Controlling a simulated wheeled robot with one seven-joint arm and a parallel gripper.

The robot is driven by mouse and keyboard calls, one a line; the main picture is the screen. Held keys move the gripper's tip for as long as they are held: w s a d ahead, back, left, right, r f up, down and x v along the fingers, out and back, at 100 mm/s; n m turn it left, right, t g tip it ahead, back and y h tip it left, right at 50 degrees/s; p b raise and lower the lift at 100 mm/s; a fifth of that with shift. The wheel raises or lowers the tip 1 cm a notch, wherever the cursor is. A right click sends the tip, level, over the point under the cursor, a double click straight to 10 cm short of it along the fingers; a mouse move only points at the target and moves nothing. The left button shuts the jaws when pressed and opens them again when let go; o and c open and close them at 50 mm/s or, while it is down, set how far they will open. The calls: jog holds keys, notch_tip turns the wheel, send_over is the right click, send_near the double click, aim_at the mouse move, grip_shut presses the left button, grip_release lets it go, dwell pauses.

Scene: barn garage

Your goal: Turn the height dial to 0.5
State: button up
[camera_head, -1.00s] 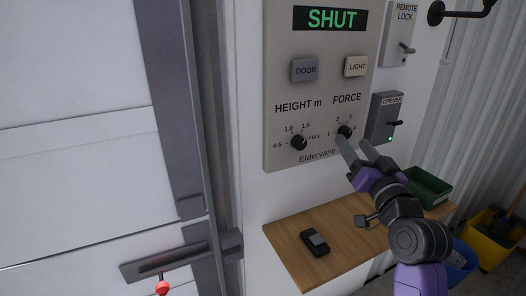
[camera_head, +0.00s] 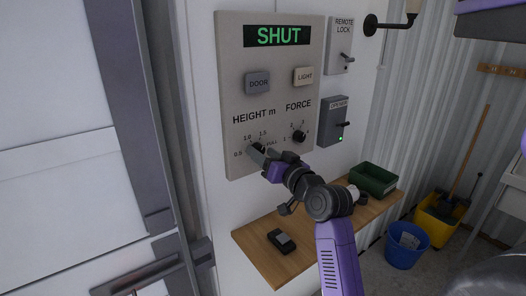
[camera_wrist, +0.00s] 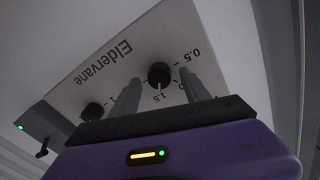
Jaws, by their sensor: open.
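The height dial (camera_head: 258,147) is a round black knob at the lower left of the grey control panel (camera_head: 235,100), with marks from 0.5 to FULL around it. In the wrist view the height dial (camera_wrist: 159,75) appears upside down, its white pointer line facing the 1.5 mark. My gripper (camera_head: 260,153) is at the height dial and partly covers it in the head view. In the wrist view my gripper (camera_wrist: 158,84) is open, with one finger on each side of the dial. Contact cannot be told.
The force dial (camera_head: 299,136) is close on the right. The opener box (camera_head: 334,112) and remote lock (camera_head: 340,38) are beside the panel. Below is a wooden shelf (camera_head: 262,257) with a black handset (camera_head: 281,241) and green bin (camera_head: 373,180). Blue (camera_head: 406,249) and yellow (camera_head: 436,224) buckets stand right.

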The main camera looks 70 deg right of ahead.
jog(key=shift+w+d, duration=0.15)
jog(key=shift+w, duration=0.05)
jog(key=shift+c, duration=0.2)
grip_shut()
jog(key=shift+f, duration=0.1)
